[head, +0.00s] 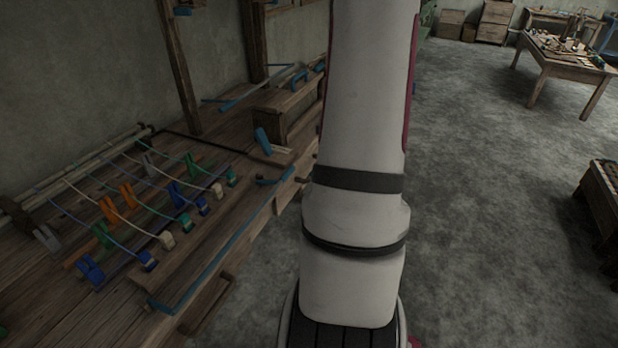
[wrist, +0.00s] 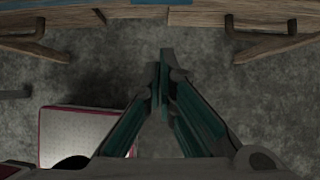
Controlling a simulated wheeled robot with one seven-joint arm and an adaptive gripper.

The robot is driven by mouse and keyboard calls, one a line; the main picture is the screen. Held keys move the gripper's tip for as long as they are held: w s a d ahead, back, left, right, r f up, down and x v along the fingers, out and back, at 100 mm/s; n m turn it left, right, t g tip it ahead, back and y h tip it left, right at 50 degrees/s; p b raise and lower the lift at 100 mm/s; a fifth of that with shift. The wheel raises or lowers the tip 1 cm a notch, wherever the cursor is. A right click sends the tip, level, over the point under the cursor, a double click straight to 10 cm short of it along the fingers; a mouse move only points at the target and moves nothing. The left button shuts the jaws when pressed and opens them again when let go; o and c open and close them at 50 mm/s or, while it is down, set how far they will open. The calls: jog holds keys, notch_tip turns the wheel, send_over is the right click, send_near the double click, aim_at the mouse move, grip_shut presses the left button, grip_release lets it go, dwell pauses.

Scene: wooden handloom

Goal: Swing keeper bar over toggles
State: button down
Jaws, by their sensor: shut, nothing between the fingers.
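Several coloured toggles stand in rows on the wooden loom bench at the left of the head view, among them an orange one (head: 128,196) and a blue one (head: 90,270). Cords run over them. A long blue bar (head: 215,262) lies along the bench's front edge; I cannot tell for certain that it is the keeper bar. My gripper (wrist: 165,58) is shut and empty in the wrist view, over bare floor and apart from the wooden edge at the top. In the head view my arm hides the gripper.
The loom bench (head: 240,205) fills the left, with upright posts (head: 180,75) behind. A work table (head: 565,52) stands far right, and a dark crate (head: 605,195) nearer. The floor between is clear.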

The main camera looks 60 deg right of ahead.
jog(key=w+f, duration=0.3)
jog(key=w, duration=0.3)
jog(key=shift+a+f+b, duration=0.25)
jog(key=shift+f+b, duration=0.15)
jog(key=shift+b, duration=0.05)
jog(key=shift+w+r+p, duration=0.1)
jog(key=shift+p, duration=0.25)
